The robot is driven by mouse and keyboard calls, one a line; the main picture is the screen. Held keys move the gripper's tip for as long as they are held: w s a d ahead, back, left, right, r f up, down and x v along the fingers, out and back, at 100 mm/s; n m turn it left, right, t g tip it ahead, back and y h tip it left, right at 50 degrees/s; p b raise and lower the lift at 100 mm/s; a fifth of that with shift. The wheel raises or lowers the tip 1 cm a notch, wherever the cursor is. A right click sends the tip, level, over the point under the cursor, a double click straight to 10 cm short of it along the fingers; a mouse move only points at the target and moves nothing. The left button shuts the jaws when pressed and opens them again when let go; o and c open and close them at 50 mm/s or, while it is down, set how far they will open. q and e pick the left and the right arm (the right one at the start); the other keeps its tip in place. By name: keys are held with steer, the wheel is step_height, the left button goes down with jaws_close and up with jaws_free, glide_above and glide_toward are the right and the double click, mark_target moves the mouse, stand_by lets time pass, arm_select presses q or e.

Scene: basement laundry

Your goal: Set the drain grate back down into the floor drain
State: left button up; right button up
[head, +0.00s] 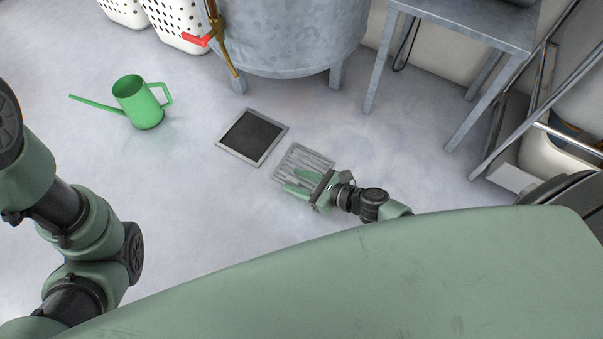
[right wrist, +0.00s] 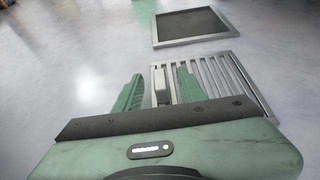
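The floor drain (head: 231,149) is a square dark opening with a pale metal rim in the head view. It also shows at the top of the right wrist view (right wrist: 180,42). The slatted grey drain grate (head: 309,156) lies flat on the floor just to its right and nearer to me, outside the opening. My right gripper (head: 291,180) is over the grate's near left part. In the right wrist view its fingers are apart, with a small upright grey block (right wrist: 160,87) on the grate's side (right wrist: 235,82) between them. Contact is not clear. My left gripper is out of view; only left arm links show.
A green watering can (head: 141,103) stands on the floor left of the drain. A galvanized tub (head: 290,35) on legs stands behind it, with a metal table (head: 470,22) to the right. White baskets (head: 178,22) are at the back left.

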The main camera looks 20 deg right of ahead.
jaws_close()
stand_by(1.4)
